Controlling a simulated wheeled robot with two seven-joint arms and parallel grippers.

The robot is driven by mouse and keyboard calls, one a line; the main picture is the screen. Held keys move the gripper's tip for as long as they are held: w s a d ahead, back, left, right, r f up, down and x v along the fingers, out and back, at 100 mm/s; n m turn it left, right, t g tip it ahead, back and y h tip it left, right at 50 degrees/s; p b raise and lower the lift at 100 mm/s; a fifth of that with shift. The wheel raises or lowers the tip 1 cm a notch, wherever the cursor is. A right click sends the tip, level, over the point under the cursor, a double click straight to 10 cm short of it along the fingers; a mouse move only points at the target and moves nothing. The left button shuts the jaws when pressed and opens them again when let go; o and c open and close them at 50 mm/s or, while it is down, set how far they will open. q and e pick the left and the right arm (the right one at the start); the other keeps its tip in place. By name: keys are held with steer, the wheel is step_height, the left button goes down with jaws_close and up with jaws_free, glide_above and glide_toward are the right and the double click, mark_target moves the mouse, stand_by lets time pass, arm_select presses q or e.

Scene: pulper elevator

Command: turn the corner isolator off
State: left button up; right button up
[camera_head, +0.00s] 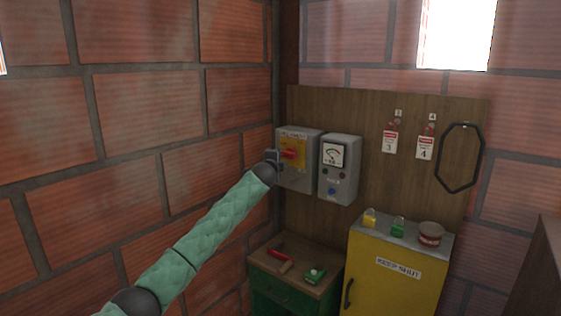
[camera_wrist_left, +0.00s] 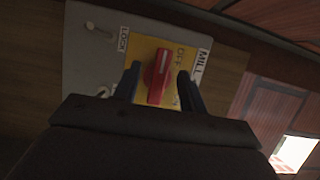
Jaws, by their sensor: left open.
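The corner isolator is a grey box (camera_head: 297,177) with a yellow plate and a red rotary handle (camera_head: 291,154), mounted on the wooden board beside the brick corner. In the left wrist view the red handle (camera_wrist_left: 158,76) sits on the yellow plate (camera_wrist_left: 178,52), with "OFF" and "MILL" lettering and a "LOCK" label by it. My left gripper (camera_head: 274,156) is at the front of the isolator. In the left wrist view its two dark fingers (camera_wrist_left: 157,84) are apart, one on each side of the handle; contact cannot be told. My right gripper is not in view.
A grey meter box (camera_head: 340,169) with a dial and blue button hangs just right of the isolator. Red tags 3 (camera_head: 389,142) and 4 (camera_head: 424,148) and a black hexagonal ring (camera_head: 459,158) hang further right. Below stand a yellow cabinet (camera_head: 385,283) with padlocks and a low bench (camera_head: 262,262).

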arm_select(q)
steer(key=shift+b+v, duration=0.3)
steer(key=shift+v, duration=0.9)
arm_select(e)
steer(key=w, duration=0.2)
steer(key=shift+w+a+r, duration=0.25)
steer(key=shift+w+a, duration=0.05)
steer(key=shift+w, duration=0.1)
arm_select(q)
steer(key=shift+n, duration=0.3)
